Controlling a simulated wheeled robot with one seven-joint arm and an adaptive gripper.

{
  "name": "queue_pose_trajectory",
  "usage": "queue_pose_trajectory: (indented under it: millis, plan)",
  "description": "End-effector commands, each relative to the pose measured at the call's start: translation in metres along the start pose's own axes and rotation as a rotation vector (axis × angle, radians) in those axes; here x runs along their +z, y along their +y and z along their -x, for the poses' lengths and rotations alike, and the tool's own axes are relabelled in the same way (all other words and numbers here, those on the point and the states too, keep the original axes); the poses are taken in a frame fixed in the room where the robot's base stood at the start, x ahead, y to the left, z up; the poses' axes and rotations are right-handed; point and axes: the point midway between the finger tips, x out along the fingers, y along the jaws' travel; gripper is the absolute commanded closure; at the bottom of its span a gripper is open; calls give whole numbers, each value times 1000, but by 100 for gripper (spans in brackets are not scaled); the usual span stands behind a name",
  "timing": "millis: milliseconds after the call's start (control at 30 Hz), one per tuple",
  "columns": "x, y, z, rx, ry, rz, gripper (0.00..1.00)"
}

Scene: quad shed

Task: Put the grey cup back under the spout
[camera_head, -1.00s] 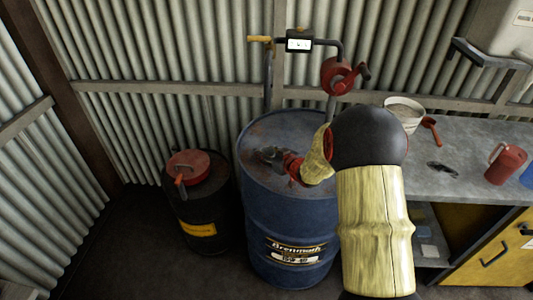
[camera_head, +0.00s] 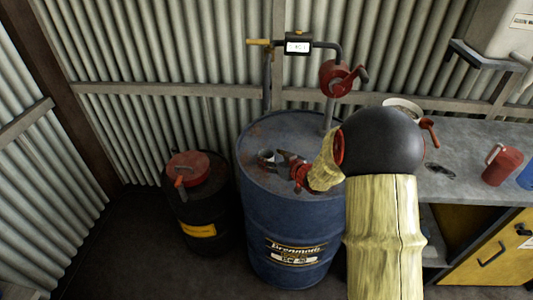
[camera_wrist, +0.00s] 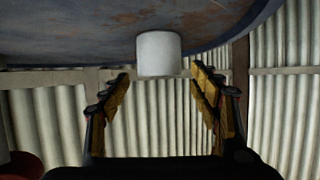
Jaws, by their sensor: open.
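The grey cup (camera_head: 266,158) stands upright on the blue drum's top (camera_head: 262,135), towards its left side. The spout (camera_head: 258,43) is the brass-coloured end of the pump pipe, high above the drum and roughly over the cup in the picture. My gripper (camera_head: 284,160) is open just to the right of the cup. In the wrist view, which appears upside down, the cup (camera_wrist: 158,54) shows beyond the fingertips, centred between the spread fingers of my gripper (camera_wrist: 160,76). A gap shows on each side, and nothing is held.
The red pump (camera_head: 338,76) and meter (camera_head: 298,43) rise behind the drum. A black barrel with a red lid (camera_head: 190,166) stands left. The right bench holds a white bucket (camera_head: 402,107), partly hidden by my arm, and a red jug (camera_head: 503,165).

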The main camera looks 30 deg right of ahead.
Motion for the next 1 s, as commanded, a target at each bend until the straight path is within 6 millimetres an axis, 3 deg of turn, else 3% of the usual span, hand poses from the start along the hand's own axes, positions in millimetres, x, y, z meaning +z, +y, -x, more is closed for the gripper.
queue_pose_trajectory:
  millis: [200,533,633,767,900,1000]
  plan:
    - [-3,1,47,3,1,-1,38]
    - [-4,0,78,9,-4,6,38]
    - [-20,1,83,51,-29,34,38]
    - [-57,-3,102,157,-102,83,38]
    - [-91,-24,145,263,-210,91,38]
    - [-102,-50,186,296,-293,70,38]
